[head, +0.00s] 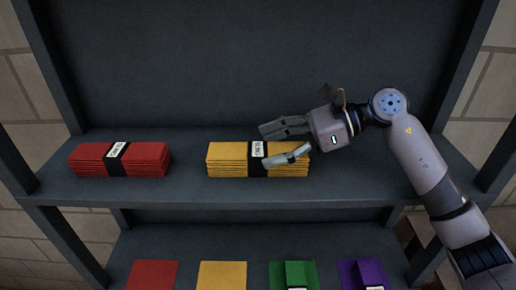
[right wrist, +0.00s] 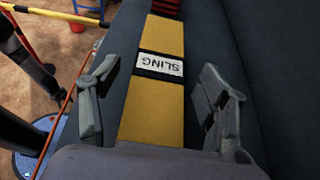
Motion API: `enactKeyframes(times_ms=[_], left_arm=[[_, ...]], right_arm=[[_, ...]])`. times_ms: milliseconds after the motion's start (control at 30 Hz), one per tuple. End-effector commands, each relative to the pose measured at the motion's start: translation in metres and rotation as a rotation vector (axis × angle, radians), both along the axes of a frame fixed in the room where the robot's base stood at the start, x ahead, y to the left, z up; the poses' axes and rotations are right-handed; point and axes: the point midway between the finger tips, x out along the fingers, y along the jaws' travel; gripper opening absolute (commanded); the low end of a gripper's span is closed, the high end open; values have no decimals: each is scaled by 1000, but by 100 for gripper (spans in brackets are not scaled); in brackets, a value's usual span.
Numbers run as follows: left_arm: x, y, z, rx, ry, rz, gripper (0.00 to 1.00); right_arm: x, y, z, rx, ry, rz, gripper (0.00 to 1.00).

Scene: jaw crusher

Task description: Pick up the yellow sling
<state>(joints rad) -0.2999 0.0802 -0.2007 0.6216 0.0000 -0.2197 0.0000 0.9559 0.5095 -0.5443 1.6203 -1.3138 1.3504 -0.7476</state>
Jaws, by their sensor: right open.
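The yellow sling (head: 228,158) is a folded stack with a black band and a white label, lying on the upper shelf in the head view. In the right wrist view the yellow sling (right wrist: 152,122) runs between my fingers, its label reading "SLING". My right gripper (head: 277,146) is open at the sling's right end, one finger behind it and one in front. In the right wrist view my right gripper (right wrist: 160,100) has a finger on each side, with gaps to the sling. The left gripper is not in view.
A red folded sling (head: 90,160) lies on the upper shelf (head: 190,191) to the left. The lower shelf holds red (head: 152,274), yellow (head: 222,274), green (head: 283,273) and purple (head: 350,272) pieces. The shelf's back panel rises behind the slings.

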Motion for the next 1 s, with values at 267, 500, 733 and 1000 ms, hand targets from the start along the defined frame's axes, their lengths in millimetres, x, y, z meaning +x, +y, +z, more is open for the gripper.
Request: enactKeyframes(times_ms=[267,500,733,1000], left_arm=[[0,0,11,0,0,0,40],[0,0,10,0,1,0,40],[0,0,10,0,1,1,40],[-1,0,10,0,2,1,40]], right_arm=[[0,18,-7,0,-1,-1,69],[0,17,-8,-1,-1,-1,62],[0,17,-7,-1,-1,-1,47],[0,17,-7,-1,0,-1,29]])
